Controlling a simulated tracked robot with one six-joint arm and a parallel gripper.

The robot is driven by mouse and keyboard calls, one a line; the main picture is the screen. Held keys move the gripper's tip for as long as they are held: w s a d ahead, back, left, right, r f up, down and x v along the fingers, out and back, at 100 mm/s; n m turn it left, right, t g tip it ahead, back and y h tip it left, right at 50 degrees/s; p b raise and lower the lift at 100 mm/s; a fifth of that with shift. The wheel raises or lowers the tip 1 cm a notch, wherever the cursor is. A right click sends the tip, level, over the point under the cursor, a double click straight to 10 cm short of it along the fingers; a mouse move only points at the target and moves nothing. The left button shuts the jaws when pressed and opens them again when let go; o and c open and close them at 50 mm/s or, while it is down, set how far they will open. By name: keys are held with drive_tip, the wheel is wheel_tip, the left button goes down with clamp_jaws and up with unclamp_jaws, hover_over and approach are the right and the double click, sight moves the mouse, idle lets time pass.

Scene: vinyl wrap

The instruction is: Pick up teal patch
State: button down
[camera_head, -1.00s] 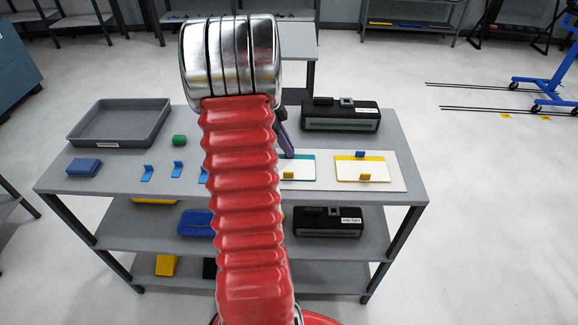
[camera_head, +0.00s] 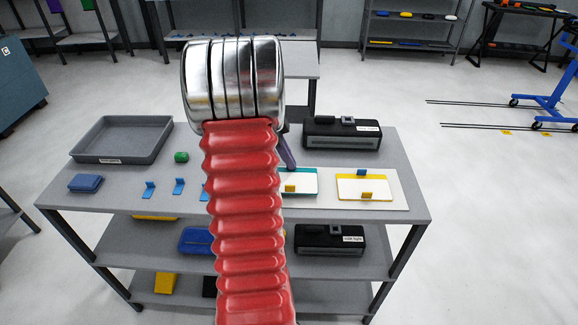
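The teal patch (camera_head: 306,182) lies on a white board on the table, just right of my red arm. It shows as a white sheet with a teal edge, and a small yellow clip (camera_head: 290,189) sits at its front edge. My arm hides its left part. My gripper is hidden behind my arm's metal wrist, so its fingers do not show. A thin dark purple piece (camera_head: 288,152) slants down from behind the wrist to the patch's back left; I cannot tell what it is.
A yellow-edged patch (camera_head: 365,187) with clips lies to the right. A black case (camera_head: 342,133) stands behind.

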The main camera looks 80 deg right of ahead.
wheel_tip(320, 180, up, 8)
idle(1.3)
